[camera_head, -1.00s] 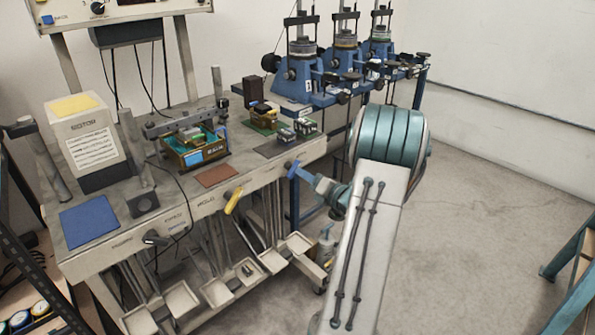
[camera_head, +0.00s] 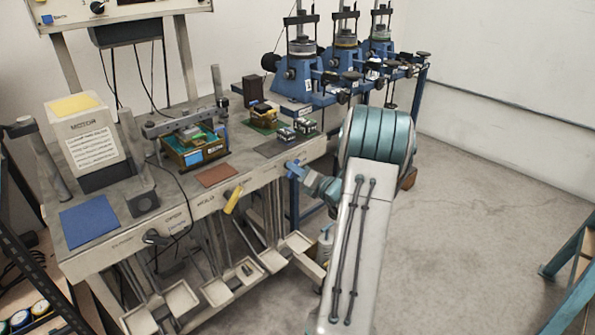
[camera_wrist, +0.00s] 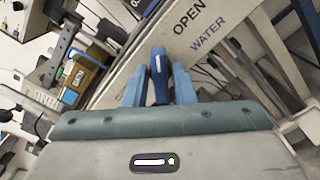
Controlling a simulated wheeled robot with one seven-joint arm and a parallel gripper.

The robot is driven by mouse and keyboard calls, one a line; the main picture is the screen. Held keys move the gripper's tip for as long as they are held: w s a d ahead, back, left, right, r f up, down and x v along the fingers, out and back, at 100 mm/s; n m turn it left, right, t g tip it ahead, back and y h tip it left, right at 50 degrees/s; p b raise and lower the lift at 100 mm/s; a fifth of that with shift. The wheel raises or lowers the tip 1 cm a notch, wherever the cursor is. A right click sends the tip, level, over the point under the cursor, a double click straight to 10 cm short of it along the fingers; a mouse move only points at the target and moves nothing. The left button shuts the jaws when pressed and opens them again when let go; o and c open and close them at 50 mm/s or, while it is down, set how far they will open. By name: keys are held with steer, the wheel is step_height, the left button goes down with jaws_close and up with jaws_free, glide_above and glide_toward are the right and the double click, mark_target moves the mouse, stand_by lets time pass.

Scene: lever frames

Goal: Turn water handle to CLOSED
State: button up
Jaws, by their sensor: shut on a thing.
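The blue water handle (camera_wrist: 158,72) sticks up between the two light blue fingers of my gripper (camera_wrist: 158,88) in the wrist view. My gripper is shut on it. The words OPEN and WATER are printed on the bench front panel (camera_wrist: 222,22) to the right of the handle. Lettering to the left is partly hidden by the left finger and too small to read. In the head view my gripper (camera_head: 297,172) is at the right end of the bench front, where the handle is mostly hidden by the fingers.
A yellow handle (camera_head: 232,200) and a black handle (camera_head: 153,237) sit further left on the bench front. Several small trays (camera_head: 180,299) hang below. Blue presses (camera_head: 302,78) stand behind.

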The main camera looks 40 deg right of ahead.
steer(key=shift+f+b, duration=0.1)
steer(key=shift+b, duration=0.2)
steer(key=n+b, duration=0.9)
steer(key=b, duration=0.2)
steer(key=n+b, duration=0.8)
steer(key=b, duration=0.4)
steer(key=shift+a+n+b, duration=0.2)
steer(key=shift+n+b, duration=0.1)
steer(key=shift+n, duration=0.1)
steer(key=o, duration=0.8)
